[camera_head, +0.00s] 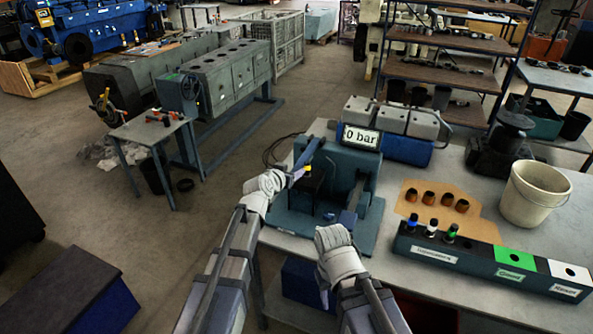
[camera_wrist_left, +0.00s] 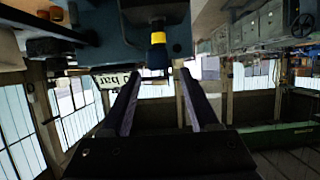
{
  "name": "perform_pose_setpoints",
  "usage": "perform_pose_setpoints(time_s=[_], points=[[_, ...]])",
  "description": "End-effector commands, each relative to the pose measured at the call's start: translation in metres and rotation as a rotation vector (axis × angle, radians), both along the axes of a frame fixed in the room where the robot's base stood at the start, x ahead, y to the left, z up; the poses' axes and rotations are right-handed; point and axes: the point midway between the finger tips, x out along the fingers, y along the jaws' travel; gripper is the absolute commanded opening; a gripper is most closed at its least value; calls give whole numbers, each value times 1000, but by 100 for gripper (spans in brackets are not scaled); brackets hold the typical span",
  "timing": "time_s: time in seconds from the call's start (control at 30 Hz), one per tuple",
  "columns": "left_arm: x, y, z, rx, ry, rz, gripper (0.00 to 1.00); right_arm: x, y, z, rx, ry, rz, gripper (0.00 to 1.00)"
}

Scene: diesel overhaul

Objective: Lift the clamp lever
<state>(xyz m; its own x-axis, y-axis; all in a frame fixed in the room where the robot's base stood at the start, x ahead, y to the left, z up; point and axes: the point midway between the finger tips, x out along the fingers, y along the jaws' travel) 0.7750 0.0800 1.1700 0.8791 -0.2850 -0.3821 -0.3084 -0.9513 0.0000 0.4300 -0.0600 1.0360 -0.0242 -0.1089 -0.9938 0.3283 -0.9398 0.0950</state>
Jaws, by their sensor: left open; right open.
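The clamp lever shows in the left wrist view as a yellow band (camera_wrist_left: 158,38) with a dark blue end. In the head view its yellow band (camera_head: 307,169) is small, at the left of the teal test stand (camera_head: 367,219). My left gripper (camera_head: 312,154) is open at the stand. In the left wrist view its fingertips (camera_wrist_left: 161,74) are on either side of the lever's dark end, apart from it as far as I can tell. My right gripper (camera_head: 354,192) is open and empty in front of the stand's right side; its fingertips are hard to make out.
A display reading "0 bar" (camera_head: 360,137) stands behind the stand. To the right are a brown sheet with several copper-coloured parts (camera_head: 435,200), a labelled rack (camera_head: 480,262) holding several injectors, and a white bucket (camera_head: 535,194). Bench top (camera_head: 400,250) is clear in places.

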Motion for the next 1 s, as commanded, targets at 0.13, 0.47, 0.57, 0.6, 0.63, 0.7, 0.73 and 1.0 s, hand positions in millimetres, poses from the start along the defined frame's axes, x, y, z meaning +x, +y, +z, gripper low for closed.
perform_pose_setpoints(time_s=[0.13, 0.47, 0.57, 0.6, 0.63, 0.7, 0.73, 1.0], points=[[25, -8, -13, 1, 0, -1, 61, 0, 0, -13, 0, 0, 0, 50], [40, -14, -18, 0, 0, -1, 61, 0, 0, -18, 0, 0, -1, 50], [40, -14, -17, 0, 0, -1, 61, 0, 0, -17, 0, 0, -1, 50], [40, -13, -17, 0, 0, -1, 58, 0, 0, -17, 0, 0, -1, 50], [40, -13, -17, 0, 0, -1, 55, 0, 0, -17, 0, 0, -1, 50], [40, -13, -17, 0, 0, -1, 47, 0, 0, -17, 0, 0, -1, 50], [40, -13, -17, 0, 0, -1, 43, 0, 0, -17, 0, 0, -1, 50], [40, -13, -18, 0, 0, -1, 13, 0, 0, -17, 0, 0, -1, 50]])
